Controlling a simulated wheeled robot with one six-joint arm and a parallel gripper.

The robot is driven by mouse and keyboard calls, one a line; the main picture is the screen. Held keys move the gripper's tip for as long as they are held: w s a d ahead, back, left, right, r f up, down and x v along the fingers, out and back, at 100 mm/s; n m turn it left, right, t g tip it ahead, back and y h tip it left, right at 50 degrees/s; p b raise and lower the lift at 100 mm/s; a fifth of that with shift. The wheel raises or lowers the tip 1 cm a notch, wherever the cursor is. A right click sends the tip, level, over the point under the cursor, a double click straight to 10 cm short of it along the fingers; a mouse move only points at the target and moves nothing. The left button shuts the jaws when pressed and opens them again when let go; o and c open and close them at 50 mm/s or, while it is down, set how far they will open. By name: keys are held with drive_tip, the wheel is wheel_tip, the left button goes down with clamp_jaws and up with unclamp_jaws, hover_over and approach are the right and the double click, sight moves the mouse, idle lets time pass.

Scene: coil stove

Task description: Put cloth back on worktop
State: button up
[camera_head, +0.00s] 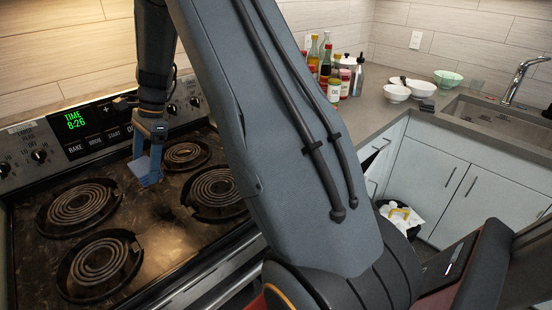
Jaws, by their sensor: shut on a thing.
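My gripper (153,131) points down over the coil stove, between the left and right coils. It is shut on a blue cloth (147,168), which hangs below the fingers, just above or touching the stove surface; I cannot tell which. The grey worktop (368,112) runs along the wall at the right, beyond my arm. My arm hides part of the stove's right side and the near end of the worktop.
The stove (165,240) has several coil burners and a lit clock panel. On the worktop, several bottles (334,75) stand at the back left and bowls (397,92) stand further right. A sink (505,118) with a tap is at the far right. An open bin (400,216) stands below.

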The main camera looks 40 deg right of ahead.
drive_tip(key=s+d+r+m+t+h+b, duration=0.1)
drive_tip(key=s+d+m+t+h+b, duration=0.2)
drive_tip(key=d+m, duration=1.55)
drive_tip(key=s+d+t, duration=0.1)
drive_tip(key=s+d, duration=0.4)
drive_tip(key=d, duration=0.4)
drive_tip(key=s+d+r+h+b, duration=0.1)
drive_tip(key=s+d, duration=0.4)
drive_tip(key=d, duration=0.5)
drive_tip(key=s+d+t, duration=0.1)
drive_tip(key=s+d, duration=0.3)
drive_tip(key=d, duration=0.5)
drive_tip(key=f, duration=0.3)
drive_tip(key=f+p, duration=0.1)
drive_tip(key=f, duration=0.1)
drive_tip(key=shift+s+d, duration=0.1)
drive_tip(key=shift+s, duration=0.2)
drive_tip(key=shift+f+p, duration=0.35)
drive_tip(key=shift+f, duration=2.05)
drive_tip(key=shift+f, duration=0.15)
drive_tip(key=o, duration=1.1)
